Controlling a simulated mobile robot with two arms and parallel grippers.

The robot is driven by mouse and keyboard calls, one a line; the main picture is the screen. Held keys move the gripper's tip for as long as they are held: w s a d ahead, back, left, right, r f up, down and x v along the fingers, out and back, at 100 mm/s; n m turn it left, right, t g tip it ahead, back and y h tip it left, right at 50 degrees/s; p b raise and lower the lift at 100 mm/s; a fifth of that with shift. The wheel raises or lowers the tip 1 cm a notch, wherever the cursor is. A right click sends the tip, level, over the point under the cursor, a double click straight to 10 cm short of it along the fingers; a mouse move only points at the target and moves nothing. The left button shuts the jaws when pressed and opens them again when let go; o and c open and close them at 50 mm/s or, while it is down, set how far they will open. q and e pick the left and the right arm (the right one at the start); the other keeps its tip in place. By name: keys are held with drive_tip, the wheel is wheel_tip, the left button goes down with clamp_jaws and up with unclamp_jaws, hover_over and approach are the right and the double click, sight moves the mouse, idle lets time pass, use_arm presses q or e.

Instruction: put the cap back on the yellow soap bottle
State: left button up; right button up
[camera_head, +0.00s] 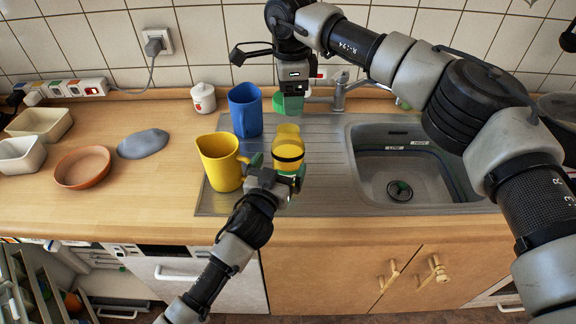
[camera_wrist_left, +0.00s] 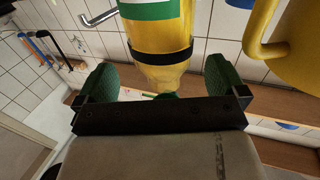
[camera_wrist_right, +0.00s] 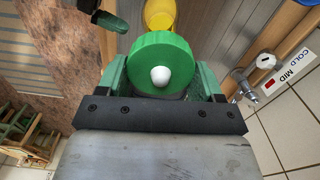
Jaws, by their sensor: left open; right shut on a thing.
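The yellow soap bottle (camera_head: 288,143), with a black band, stands at the sink's drainboard in the head view. It fills the upper middle of the left wrist view (camera_wrist_left: 160,68), where a green-and-white label shows. My left gripper (camera_head: 274,176) is open at the near side of the bottle. In the left wrist view its green fingers (camera_wrist_left: 157,82) are on either side of the bottle, with gaps. My right gripper (camera_head: 291,96) is shut on the green cap (camera_wrist_right: 160,65), which has a white knob. The cap is behind the bottle in the head view and apart from it.
A yellow pitcher (camera_head: 217,160) stands close left of the bottle, with a blue pitcher (camera_head: 245,108) behind it. The sink basin (camera_head: 403,165) is to the right, with the faucet (camera_head: 340,92) behind. A terracotta dish (camera_head: 83,167) lies farther left. The wooden counter's front is clear.

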sight(288, 150)
use_arm(q)
drive_tip(key=x, duration=0.6)
drive_tip(key=shift+w, duration=0.1)
drive_tip(key=c, duration=1.2)
drive_tip(key=shift+o, duration=0.2)
use_arm(e)
drive_tip(key=shift+f, duration=2.45)
drive_tip(key=shift+f, duration=0.1)
drive_tip(key=shift+f, duration=0.8)
drive_tip(key=shift+f, duration=0.6)
